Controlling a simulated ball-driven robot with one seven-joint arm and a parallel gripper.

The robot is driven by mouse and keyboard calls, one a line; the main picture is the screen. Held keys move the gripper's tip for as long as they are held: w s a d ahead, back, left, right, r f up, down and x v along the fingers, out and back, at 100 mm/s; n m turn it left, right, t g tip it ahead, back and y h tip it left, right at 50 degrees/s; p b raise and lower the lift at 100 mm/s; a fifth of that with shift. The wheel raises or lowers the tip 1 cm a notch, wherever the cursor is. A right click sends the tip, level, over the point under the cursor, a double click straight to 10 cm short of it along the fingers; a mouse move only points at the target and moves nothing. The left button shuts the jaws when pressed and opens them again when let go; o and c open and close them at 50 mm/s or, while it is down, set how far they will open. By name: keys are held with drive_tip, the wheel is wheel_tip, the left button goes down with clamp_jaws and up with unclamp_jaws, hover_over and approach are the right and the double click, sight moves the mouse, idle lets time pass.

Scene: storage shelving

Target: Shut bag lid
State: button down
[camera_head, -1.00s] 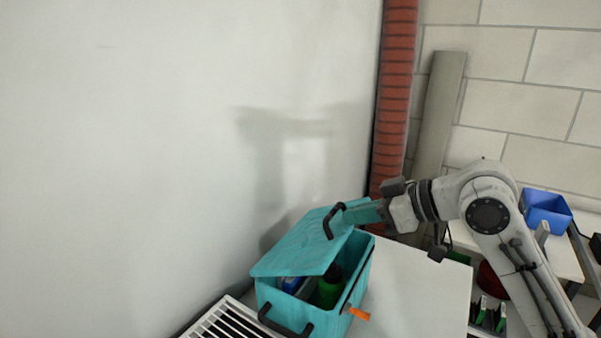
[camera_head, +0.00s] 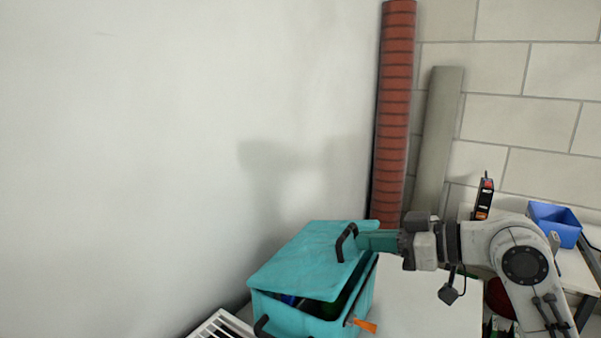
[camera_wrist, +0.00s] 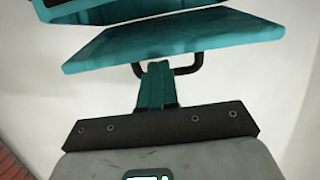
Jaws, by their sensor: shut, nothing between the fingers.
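The teal bag (camera_head: 289,318) stands at the bottom centre of the head view, its lower part cut off by the frame. Its teal lid (camera_head: 303,262) is tilted, with a narrow dark gap above the bag's front and right rims. Green and blue contents show partly in the gap. A black handle (camera_head: 344,243) stands on the lid's right side. My gripper (camera_head: 366,240) is shut and empty, with its teal fingers at the lid's right edge by the handle. In the wrist view, the fingertips (camera_wrist: 157,68) overlap the lid handle (camera_wrist: 189,69) below the lid (camera_wrist: 172,40); exact contact is unclear.
A white surface (camera_head: 425,299) lies right of the bag, with an orange piece (camera_head: 364,325) at the bag's side. A blue bin (camera_head: 554,222) and an orange-black tool (camera_head: 484,197) are at the right. A red tube (camera_head: 393,120) stands behind, beside the white wall.

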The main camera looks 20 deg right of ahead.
drive_tip(key=shift+s+d+f+t+y+b, duration=0.15)
drive_tip(key=shift+f+t+y+b, duration=0.1)
drive_tip(key=shift+f+b, duration=0.35)
drive_tip(key=shift+s+d+f+t+y+b, duration=0.15)
drive_tip(key=shift+f+t+b, duration=0.15)
drive_tip(key=shift+b, duration=0.35)
idle(1.0)
